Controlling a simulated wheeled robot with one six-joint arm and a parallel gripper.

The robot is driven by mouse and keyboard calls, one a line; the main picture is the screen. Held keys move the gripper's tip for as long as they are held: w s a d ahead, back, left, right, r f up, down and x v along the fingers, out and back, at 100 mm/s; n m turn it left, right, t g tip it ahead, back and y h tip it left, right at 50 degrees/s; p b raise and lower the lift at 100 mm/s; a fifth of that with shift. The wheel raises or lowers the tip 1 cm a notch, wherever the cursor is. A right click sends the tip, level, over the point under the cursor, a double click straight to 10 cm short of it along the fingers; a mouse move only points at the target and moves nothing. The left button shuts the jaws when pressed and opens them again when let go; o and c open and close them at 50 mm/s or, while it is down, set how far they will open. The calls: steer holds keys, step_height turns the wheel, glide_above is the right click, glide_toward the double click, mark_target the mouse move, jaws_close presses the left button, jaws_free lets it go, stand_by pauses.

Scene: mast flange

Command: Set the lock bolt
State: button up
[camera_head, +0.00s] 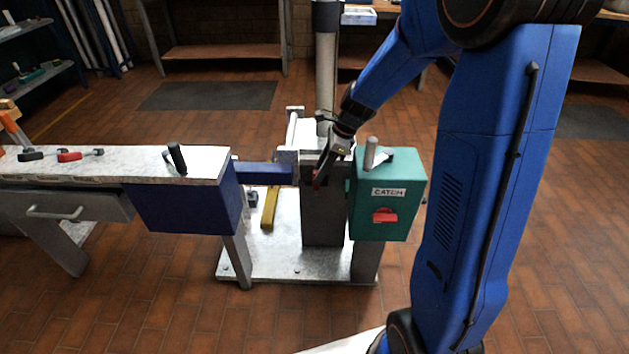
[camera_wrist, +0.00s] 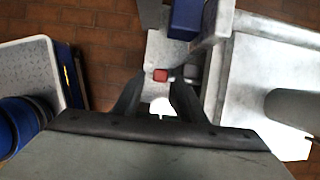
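My gripper (camera_head: 326,172) reaches down at the grey post (camera_head: 322,215) between the blue box and the green box. In the wrist view my gripper (camera_wrist: 158,88) has its two dark fingers apart. A small red block (camera_wrist: 160,76) shows between and just beyond the fingertips, with a visible gap on each side. A grey rounded piece (camera_wrist: 191,72) sits right of it. The red block also shows as a thin red patch (camera_head: 316,181) beside the fingertips in the head view. Which part is the lock bolt I cannot tell; the fingers hide some of this spot.
The green box (camera_head: 398,221) marked CATCH has a red handle (camera_head: 384,215) and stands close right of my gripper. A blue bar (camera_head: 264,173) runs from the blue box (camera_head: 180,208) toward the post. A tall grey mast (camera_head: 326,80) rises behind. Loose tools lie on the left bench (camera_head: 120,163).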

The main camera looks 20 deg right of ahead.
steer(key=shift+x, duration=2.85)
